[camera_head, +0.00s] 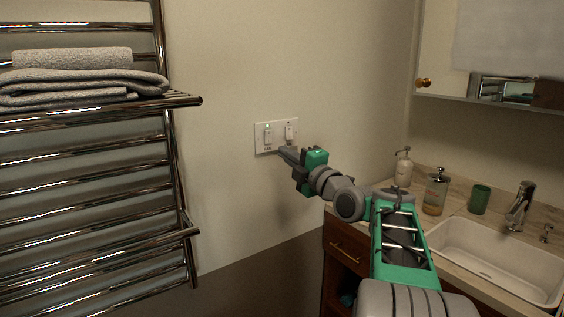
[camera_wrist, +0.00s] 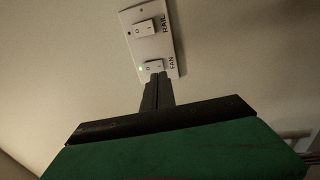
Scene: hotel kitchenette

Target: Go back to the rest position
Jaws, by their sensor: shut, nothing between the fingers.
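My gripper (camera_head: 284,151) is shut and empty, its fingertips close to the lower edge of a white wall switch plate (camera_head: 262,146). The plate has two rocker switches side by side in the head view. A green light glows above the left switch (camera_head: 268,136); the right switch (camera_head: 290,133) shows no green light. In the wrist view my shut fingers (camera_wrist: 157,82) reach the near end of the plate, by the switch marked FAN (camera_wrist: 153,66), which has the green light. The switch marked RAIL (camera_wrist: 144,28) is farther off. I cannot tell whether the fingertips touch the plate.
A chrome towel rail (camera_head: 180,170) with folded grey towels (camera_head: 80,85) stands at the left. At the right are a wooden cabinet (camera_head: 345,246), a sink (camera_head: 490,262), a soap dispenser (camera_head: 436,192) and a green cup (camera_head: 480,198). Bare wall lies between.

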